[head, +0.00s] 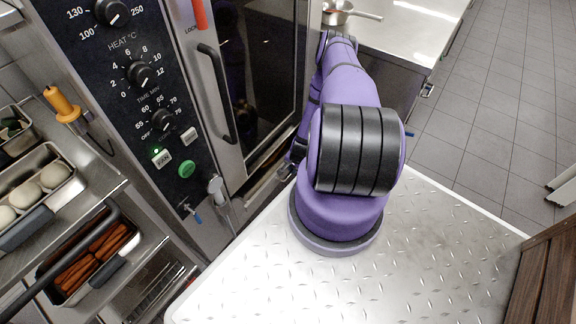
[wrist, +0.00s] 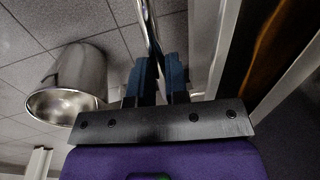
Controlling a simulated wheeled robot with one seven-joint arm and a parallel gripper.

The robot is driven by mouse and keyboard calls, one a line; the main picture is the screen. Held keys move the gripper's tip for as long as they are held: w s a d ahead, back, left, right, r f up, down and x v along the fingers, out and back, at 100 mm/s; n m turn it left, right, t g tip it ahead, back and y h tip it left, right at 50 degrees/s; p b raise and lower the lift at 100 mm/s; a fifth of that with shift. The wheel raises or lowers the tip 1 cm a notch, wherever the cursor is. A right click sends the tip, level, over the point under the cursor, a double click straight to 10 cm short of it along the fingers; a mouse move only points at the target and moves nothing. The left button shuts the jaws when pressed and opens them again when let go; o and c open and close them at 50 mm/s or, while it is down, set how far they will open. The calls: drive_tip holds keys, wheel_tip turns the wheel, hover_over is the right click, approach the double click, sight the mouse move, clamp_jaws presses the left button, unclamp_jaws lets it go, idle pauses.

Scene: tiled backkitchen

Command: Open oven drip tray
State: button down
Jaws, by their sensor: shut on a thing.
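The oven (head: 262,95) stands at the left of my arm in the head view, with its glass door shut. A narrow metal ledge (head: 262,190) runs below the door; it looks like the drip tray, partly hidden by my arm. In the wrist view my gripper (wrist: 158,64) has its two dark blue fingers closed around a thin shiny metal bar (wrist: 148,25). The bar runs up and away beside the oven front, and looks like the tray's edge or handle.
The oven's long handle (head: 217,92) and knob panel (head: 130,85) are left of my arm. A rack with food pans (head: 67,190) is at far left. A metal pot (head: 337,14) stands on the counter (head: 408,30) behind.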

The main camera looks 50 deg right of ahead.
drive_tip(key=s+d, duration=0.1)
drive_tip(key=s, duration=1.3)
drive_tip(key=c, duration=1.1)
unclamp_jaws()
drive_tip(key=r, duration=0.3)
drive_tip(key=s+r, duration=0.1)
drive_tip(key=r, duration=0.3)
drive_tip(key=s+r, duration=0.1)
drive_tip(key=r, duration=0.2)
drive_tip(key=shift+d+r, duration=0.1)
drive_tip(key=shift+r, duration=0.2)
